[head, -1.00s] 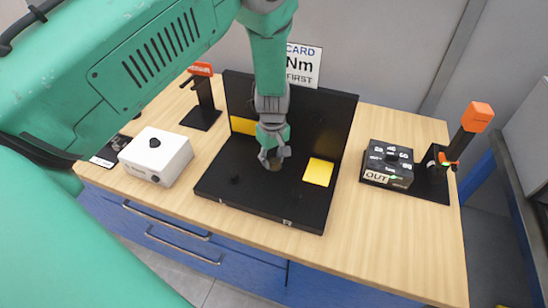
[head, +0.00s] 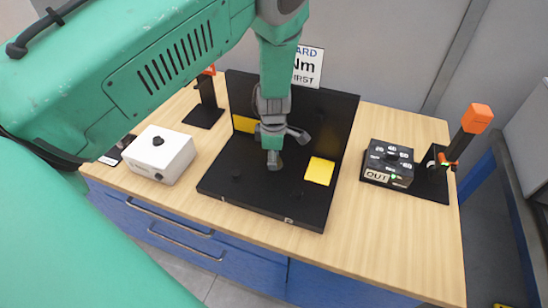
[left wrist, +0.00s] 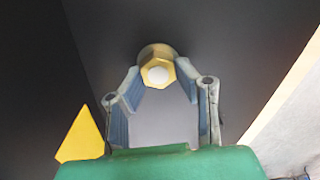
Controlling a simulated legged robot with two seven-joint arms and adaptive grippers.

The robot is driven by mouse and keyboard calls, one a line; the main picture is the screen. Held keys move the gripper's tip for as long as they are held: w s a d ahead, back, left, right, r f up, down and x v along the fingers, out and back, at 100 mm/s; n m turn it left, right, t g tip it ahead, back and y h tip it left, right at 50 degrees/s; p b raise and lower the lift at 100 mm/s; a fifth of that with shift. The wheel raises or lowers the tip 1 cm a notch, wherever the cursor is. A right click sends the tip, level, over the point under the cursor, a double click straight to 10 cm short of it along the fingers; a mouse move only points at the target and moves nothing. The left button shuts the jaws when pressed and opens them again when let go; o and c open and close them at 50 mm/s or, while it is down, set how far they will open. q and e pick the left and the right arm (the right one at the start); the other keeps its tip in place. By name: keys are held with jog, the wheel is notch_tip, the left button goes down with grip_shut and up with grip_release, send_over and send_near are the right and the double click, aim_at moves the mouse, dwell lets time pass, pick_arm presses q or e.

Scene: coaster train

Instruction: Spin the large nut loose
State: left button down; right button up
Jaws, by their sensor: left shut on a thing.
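The large nut (left wrist: 150,57) is a brass-coloured hex with a pale round centre, seen in the left wrist view. In the head view it is hidden by my left gripper (head: 274,163). That gripper points down over the middle of the open black case (head: 232,186). In the left wrist view its two fingers reach up to either side of the nut, and they are shut on it. Whether the nut has risen from its seat cannot be told. My right gripper is in neither view.
A white box (head: 158,154) stands left. A black dial box (head: 388,164) and an orange-topped tool on a stand (head: 476,118) stand right. Bare wood lies along the front.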

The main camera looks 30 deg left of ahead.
pick_arm(q)
jog(key=shift+w+n, duration=0.15)
jog(key=shift+n, duration=0.55)
jog(key=c, duration=1.2)
grip_release()
jog(key=shift+d, duration=0.1)
notch_tip(320, 180, up, 12)
jog(key=shift+w+f, duration=0.1)
